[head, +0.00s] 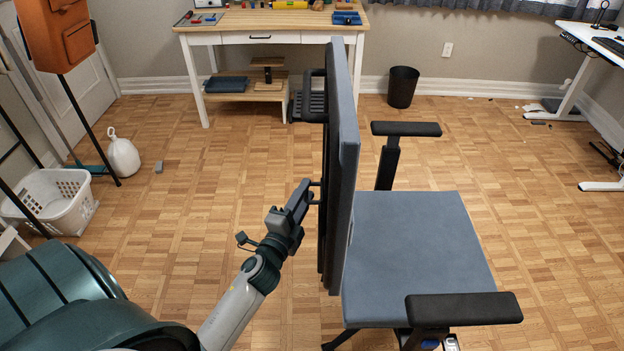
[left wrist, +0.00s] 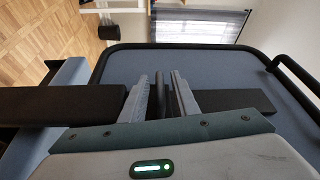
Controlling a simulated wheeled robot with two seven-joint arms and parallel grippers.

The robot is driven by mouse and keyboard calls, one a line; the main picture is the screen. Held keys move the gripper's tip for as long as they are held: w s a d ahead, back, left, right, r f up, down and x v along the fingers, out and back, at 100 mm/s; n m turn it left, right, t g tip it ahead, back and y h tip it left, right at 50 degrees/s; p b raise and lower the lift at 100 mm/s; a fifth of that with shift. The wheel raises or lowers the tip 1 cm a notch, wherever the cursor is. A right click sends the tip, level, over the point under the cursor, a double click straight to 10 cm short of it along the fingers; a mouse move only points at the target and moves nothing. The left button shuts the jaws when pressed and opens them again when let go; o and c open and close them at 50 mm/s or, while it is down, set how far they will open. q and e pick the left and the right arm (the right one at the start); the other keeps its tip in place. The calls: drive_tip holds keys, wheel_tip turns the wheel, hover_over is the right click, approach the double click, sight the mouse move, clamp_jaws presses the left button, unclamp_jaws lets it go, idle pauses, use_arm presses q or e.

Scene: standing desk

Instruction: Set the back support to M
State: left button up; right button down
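The office chair's back support (head: 343,165) is a tall blue-grey panel, upright and seen nearly edge-on in the head view, above the blue-grey seat (head: 420,250). Its rear has a dark frame. My left gripper (head: 312,192) is behind the back support, at about mid-height, with its tips close to this frame. In the left wrist view, my left gripper's fingers (left wrist: 164,95) stand on either side of dark upright bars (left wrist: 159,92), in front of the panel (left wrist: 215,72). Whether they touch the bars is unclear. No size mark is readable. My right gripper is out of view.
Black armrests (head: 406,129) (head: 464,307) flank the seat. A workbench (head: 262,22) stands behind the chair, and a black bin (head: 402,87) by the wall. A white basket (head: 55,202) is at left and a white desk (head: 597,42) at right.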

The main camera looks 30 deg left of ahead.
use_arm(q)
drive_tip(key=shift+w+a+r, duration=0.1)
drive_tip(key=shift+w+a, duration=0.1)
drive_tip(key=shift+w, duration=1.05)
drive_tip(key=shift+w+a+r, duration=0.1)
drive_tip(key=shift+w+a, duration=0.1)
drive_tip(key=shift+w, duration=1)
clamp_jaws()
